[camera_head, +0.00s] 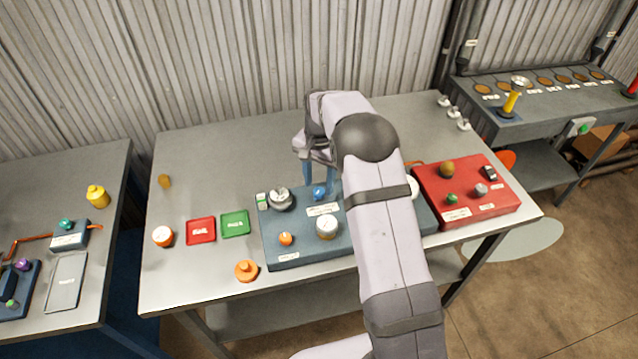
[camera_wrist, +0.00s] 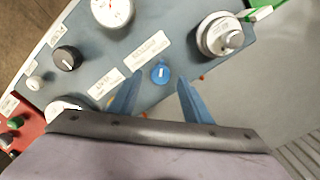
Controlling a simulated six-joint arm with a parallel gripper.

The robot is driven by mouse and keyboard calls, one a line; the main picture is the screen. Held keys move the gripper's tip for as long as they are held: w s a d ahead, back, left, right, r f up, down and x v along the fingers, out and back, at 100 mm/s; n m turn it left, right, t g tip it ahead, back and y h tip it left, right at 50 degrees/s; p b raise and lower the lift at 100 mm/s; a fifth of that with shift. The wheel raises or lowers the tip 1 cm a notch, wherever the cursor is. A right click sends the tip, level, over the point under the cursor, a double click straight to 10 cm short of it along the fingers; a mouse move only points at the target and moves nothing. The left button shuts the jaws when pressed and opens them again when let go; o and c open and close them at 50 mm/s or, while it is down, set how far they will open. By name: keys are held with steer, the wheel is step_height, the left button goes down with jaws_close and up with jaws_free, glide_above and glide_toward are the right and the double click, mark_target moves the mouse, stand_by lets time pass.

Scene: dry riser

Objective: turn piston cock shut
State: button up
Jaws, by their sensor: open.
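A small blue knob (camera_head: 319,192) with a white pointer mark sits on the blue-grey panel (camera_head: 280,257), near its back edge. It also shows in the wrist view (camera_wrist: 160,72), with white label plates beside it whose wording I cannot read. I cannot confirm from the labels that this knob is the piston cock. My gripper (camera_head: 318,181) is open and points down over the knob. In the wrist view the two blue fingers (camera_wrist: 161,78) stand on either side of the knob, with a gap to each; their height above the panel is unclear.
A silver round fitting (camera_head: 280,199), an orange knob (camera_head: 285,239) and a round gauge (camera_head: 326,228) share the panel. A red panel (camera_head: 480,210) with several knobs is at right. Red (camera_head: 201,231) and green (camera_head: 235,223) trays lie left. The table's back left is mostly clear.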

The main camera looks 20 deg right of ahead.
mark_target(319, 194)
steer(key=shift+f+p, duration=0.3)
steer(key=shift+f, duration=0.9)
steer(key=shift+c, duration=0.7)
steer(key=c, duration=0.9)
